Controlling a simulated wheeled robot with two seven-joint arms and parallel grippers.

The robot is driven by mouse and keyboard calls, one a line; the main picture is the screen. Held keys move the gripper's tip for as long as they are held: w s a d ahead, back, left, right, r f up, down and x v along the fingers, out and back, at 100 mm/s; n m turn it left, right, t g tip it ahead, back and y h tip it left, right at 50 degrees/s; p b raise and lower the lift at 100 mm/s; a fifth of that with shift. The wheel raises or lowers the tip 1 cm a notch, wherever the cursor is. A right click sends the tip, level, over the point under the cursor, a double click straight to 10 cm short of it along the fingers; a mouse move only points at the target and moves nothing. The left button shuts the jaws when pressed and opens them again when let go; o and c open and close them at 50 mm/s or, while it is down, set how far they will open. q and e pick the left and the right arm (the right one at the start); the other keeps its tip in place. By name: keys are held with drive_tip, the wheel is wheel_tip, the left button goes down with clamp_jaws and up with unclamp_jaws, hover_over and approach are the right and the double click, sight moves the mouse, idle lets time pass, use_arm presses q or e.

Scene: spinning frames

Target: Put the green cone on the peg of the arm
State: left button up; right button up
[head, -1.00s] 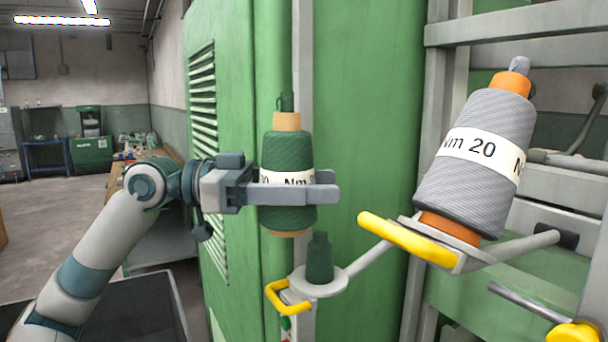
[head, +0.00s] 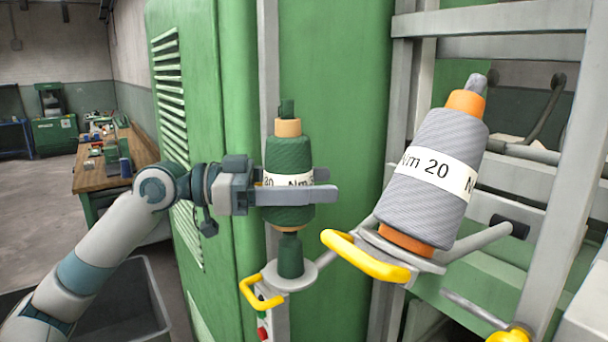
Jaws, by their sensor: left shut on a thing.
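The green cone (head: 289,152) is a yarn cone with a white label and a tan tube, held upright. My left gripper (head: 318,194) is shut around its middle. Below it, the arm (head: 318,262) carries a round plate (head: 290,276) with a dark green peg (head: 291,258) and a yellow handle (head: 258,292). My right gripper is not in view.
A grey cone (head: 432,170) labelled Nm 20 sits tilted on a neighbouring holder with a yellow handle (head: 366,258), close on the right. The green machine cabinet (head: 335,100) stands behind. A wooden workbench (head: 110,165) and a dark bin (head: 125,300) are at left.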

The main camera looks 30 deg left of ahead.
use_arm(q)
drive_tip(key=shift+w+d+f, duration=0.1)
drive_tip(key=shift+w+f, duration=0.05)
drive_tip(key=shift+f+b, duration=1.9)
drive_tip(key=shift+f, duration=0.25)
drive_tip(key=shift+f+b, duration=2.05)
drive_tip(key=shift+f, duration=0.15)
drive_tip(key=o, duration=1.5)
drive_tip(key=shift+c, duration=0.2)
drive_tip(key=shift+f, duration=0.1)
